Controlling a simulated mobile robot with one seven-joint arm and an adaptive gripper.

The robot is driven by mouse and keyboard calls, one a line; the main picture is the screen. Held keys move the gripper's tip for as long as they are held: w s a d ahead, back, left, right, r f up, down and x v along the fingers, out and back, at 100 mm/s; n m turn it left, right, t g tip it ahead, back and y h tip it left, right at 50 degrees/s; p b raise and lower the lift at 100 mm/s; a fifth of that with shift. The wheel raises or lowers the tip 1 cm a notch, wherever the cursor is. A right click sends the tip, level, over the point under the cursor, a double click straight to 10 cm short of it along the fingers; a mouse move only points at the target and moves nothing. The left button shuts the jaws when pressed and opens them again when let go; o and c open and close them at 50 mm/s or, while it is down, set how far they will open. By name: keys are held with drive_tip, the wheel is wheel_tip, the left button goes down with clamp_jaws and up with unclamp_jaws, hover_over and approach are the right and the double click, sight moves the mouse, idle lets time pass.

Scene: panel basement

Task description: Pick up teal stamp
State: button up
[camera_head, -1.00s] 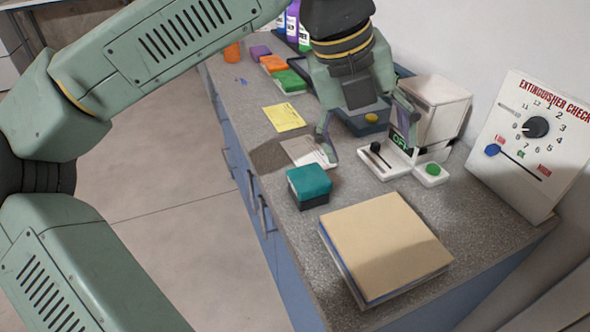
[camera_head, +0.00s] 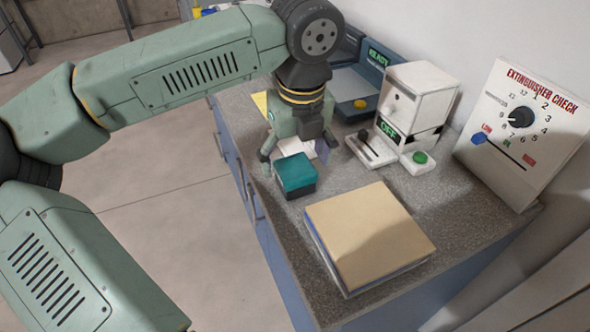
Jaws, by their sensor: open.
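The teal stamp (camera_head: 295,172) is a small block with a teal top and a dark base. It sits upright on the grey speckled counter (camera_head: 352,178), near its left edge. My gripper (camera_head: 294,160) points down just behind the stamp, with its fingers spread apart. One finger shows to the left of the stamp's far side, and the other shows beyond its right side. Nothing is held. The stamp partly hides the space between the fingers, so I cannot tell whether they touch it.
A stack of folders (camera_head: 368,232) lies in front of the stamp. A white device (camera_head: 412,105) reading OFF, with a green button, stands behind to the right. A dark device (camera_head: 365,80) is farther back. An EXTINGUISHER CHECK panel (camera_head: 520,130) leans by the wall.

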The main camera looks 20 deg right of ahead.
drive_tip(key=shift+w+f, duration=0.2)
drive_tip(key=shift+f, duration=1.1)
drive_tip(key=shift+c, duration=0.4)
drive_tip(key=c, duration=1.2)
